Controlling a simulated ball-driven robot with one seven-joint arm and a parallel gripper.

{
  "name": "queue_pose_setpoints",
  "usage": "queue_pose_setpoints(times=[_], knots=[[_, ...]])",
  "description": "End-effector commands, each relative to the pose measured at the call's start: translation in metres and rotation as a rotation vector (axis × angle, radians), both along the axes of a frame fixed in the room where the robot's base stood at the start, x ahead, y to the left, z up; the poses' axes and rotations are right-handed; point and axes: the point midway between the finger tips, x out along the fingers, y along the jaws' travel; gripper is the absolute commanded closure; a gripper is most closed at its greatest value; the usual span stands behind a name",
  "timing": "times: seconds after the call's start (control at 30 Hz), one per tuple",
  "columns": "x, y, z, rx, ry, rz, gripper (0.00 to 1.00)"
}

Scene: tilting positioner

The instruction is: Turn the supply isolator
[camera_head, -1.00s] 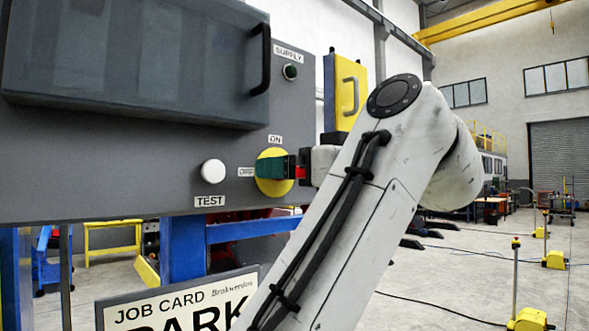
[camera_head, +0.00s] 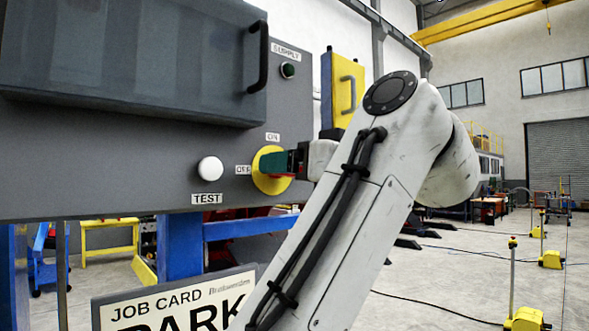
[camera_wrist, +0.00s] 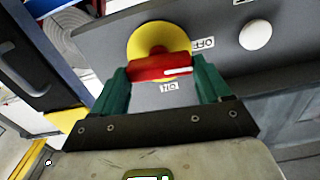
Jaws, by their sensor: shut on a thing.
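The supply isolator is a red handle (camera_wrist: 160,68) with a white mark at one end, on a round yellow disc that shows in the head view (camera_head: 268,186) and the wrist view (camera_wrist: 150,36). My gripper (camera_wrist: 160,80) has its two green fingers closed on the handle, one at each end. In the wrist view the handle lies nearly level, its white mark at the right end. The OFF label (camera_wrist: 203,43) is at the disc's right and the ON label (camera_wrist: 168,87) below the handle. In the head view my gripper (camera_head: 276,163) hides most of the handle.
A white TEST button (camera_head: 210,170) is left of the isolator. A dark green SUPPLY indicator (camera_head: 288,70) is above it. A grey cover with a black handle (camera_head: 262,58) juts out at the upper left. A job card (camera_head: 175,300) stands below the panel.

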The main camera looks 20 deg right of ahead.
Motion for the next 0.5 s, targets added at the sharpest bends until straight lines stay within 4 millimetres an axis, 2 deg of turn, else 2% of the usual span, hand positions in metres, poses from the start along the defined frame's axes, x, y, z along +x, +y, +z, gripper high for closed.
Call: queue_pose_setpoints(times=[0.5], knots=[[0.0004,-0.0023,-0.0034,0.423,0.141,-0.001,0.54]])
